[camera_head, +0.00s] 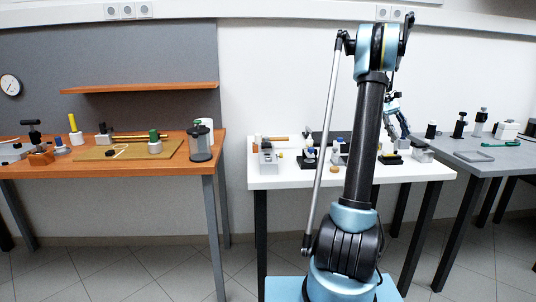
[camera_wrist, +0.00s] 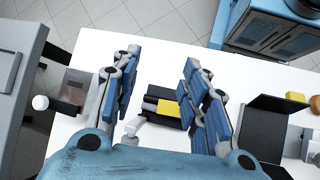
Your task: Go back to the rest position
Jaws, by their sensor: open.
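My gripper (camera_head: 394,104) is raised over the right part of the white table (camera_head: 270,181) in the head view, partly hidden by my arm. In the wrist view my gripper (camera_wrist: 158,68) has its two blue-padded fingers spread apart, with nothing between the pads. A black block with a yellow patch (camera_wrist: 170,108) lies on the white table beyond the fingers. It is apart from them as far as I can tell.
An orange wooden bench (camera_head: 200,150) with tools stands at left, under a shelf (camera_head: 140,88). A grey table (camera_head: 470,148) with several small devices is at right. Small devices crowd the white table. Tiled floor lies open between the left bench and the white table.

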